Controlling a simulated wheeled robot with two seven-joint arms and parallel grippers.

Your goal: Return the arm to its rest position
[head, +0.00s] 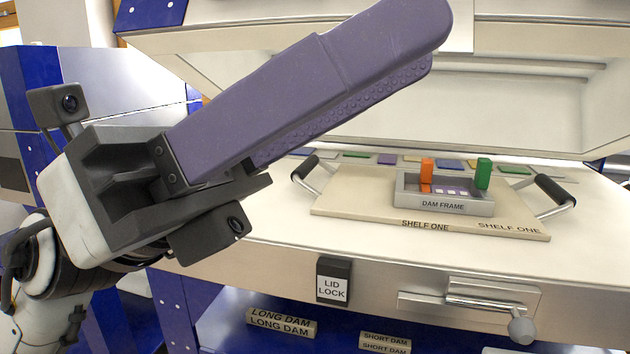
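My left gripper (432,45) is raised in front of the kiln, its long purple fingers pointing up and to the right across the open lid. I see no object held in it, but the angle hides whether there is a gap between the fingers. It is apart from the kiln shelf and the dam frame in the picture. My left arm comes in from the lower left. My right gripper is not in view.
The kiln lid (560,100) stands open. Shelf one (350,205), with two handles, bears the dam frame (443,206), with orange (427,170) and green (483,173) pieces. The lid lock (333,281) is in front; long dam (281,323) and short dam (385,342) blocks lie below.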

